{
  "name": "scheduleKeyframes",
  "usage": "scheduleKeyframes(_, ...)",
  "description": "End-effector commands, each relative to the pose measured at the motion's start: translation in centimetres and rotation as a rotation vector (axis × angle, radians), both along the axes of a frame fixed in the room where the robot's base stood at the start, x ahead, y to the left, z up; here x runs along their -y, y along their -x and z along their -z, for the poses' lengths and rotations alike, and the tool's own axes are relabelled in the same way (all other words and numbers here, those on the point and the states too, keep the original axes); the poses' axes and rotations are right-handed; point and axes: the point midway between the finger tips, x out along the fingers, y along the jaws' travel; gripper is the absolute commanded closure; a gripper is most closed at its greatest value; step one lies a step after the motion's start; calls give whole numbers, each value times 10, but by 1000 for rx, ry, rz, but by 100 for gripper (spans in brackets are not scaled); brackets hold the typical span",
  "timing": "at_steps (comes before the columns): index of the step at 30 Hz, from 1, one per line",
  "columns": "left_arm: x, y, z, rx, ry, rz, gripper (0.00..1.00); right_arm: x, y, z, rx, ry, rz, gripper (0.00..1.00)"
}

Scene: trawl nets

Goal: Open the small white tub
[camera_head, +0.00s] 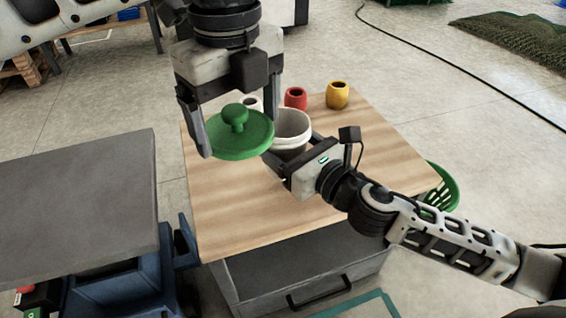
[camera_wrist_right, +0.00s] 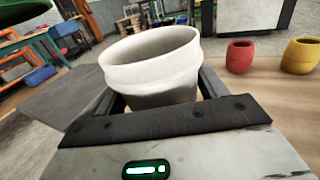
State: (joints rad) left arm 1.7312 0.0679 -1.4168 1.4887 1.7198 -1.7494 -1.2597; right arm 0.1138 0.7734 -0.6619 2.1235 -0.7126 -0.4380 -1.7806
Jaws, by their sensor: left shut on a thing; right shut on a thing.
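The small white tub (camera_head: 291,128) stands on the wooden table top, its rim open and uncovered. In the right wrist view the tub (camera_wrist_right: 153,66) sits between the fingers of my right gripper (camera_wrist_right: 155,100), which is shut on it and hides its lower part. My left gripper (camera_head: 238,132) is shut on a round green lid (camera_head: 242,146) with a knob on top. The lid is apart from the tub, to its left and held above the table. In the right wrist view a piece of the green lid (camera_wrist_right: 20,10) shows at the upper left corner.
A red pot (camera_head: 295,98), a yellow pot (camera_head: 337,95) and a white pot (camera_head: 250,103) stand along the table's far edge. A green basket (camera_head: 440,186) is beyond the right edge. The wooden table top (camera_head: 235,215) is clear at the front left. A grey surface (camera_head: 75,200) lies further left.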

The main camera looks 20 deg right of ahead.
Motion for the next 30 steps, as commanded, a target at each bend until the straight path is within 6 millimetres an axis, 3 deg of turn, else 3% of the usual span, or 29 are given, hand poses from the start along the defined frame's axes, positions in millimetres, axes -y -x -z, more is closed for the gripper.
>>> scheduleKeyframes(5,0,0,7,0,0,0,41,-1,-8,10,2,-1,-1,70)
scheduleKeyframes(12,0,0,36,0,0,0,41,-2,-10,46,-1,0,-1,70)
scheduleKeyframes(24,0,0,36,0,0,0,41,-2,-10,47,1,2,0,70)
scheduleKeyframes(25,0,0,35,0,0,0,41,-2,-10,46,1,2,0,21)
scheduleKeyframes(27,0,0,35,0,0,0,41,-1,-10,46,0,1,0,7)
scheduleKeyframes(30,0,0,35,0,0,0,41,-1,-10,46,-1,1,0,7)
